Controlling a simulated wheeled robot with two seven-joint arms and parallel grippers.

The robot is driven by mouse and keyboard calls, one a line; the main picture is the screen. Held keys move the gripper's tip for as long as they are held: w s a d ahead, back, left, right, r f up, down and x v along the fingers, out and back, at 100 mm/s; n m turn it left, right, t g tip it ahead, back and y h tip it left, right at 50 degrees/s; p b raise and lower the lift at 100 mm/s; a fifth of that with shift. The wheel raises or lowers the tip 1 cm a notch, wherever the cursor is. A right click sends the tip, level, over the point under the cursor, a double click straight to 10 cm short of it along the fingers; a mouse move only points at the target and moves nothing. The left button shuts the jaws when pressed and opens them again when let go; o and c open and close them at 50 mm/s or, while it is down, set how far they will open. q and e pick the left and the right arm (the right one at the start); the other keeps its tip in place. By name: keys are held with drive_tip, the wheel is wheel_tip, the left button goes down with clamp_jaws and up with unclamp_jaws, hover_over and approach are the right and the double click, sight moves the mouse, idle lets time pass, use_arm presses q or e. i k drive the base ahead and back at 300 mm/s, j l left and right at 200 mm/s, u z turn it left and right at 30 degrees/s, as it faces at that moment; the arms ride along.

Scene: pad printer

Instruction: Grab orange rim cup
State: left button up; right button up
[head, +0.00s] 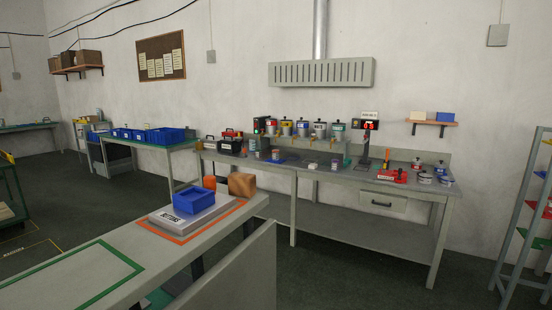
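I cannot make out for sure which item is the orange rim cup; the cups are too small to read rim colours. On the long grey bench (345,173), a small dark cup (276,155) stands left of centre. Several small pots and cups stand at the right end, including a pale one (425,178) and another (446,181) near the corner. Neither of my grippers is in view.
A near table (75,270) holds a blue bin (194,201) on a grey scale, with an orange object (209,183) and a brown block (241,184) behind. Several lidded paint cans (303,128) line the bench's back. Green floor lies between the tables. A shelf rack (535,215) stands right.

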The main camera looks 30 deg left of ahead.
sight(275, 154)
drive_tip(key=i+l+u, duration=0.1)
drive_tip(key=i, duration=0.35)
drive_tip(key=i+l, duration=0.1)
drive_tip(key=i, duration=0.35)
drive_tip(key=i+l+u, duration=0.15)
drive_tip(key=i, duration=0.25)
drive_tip(key=i+l, duration=0.15)
drive_tip(key=i, duration=0.3)
drive_tip(key=i+l+u, duration=0.15)
drive_tip(key=i, duration=0.3)
drive_tip(key=i+j+u, duration=0.2)
drive_tip(key=i+u, duration=0.65)
drive_tip(key=i, duration=0.25)
drive_tip(key=i+l+u, duration=0.25)
drive_tip(key=i+u, duration=0.2)
drive_tip(key=i, duration=0.1)
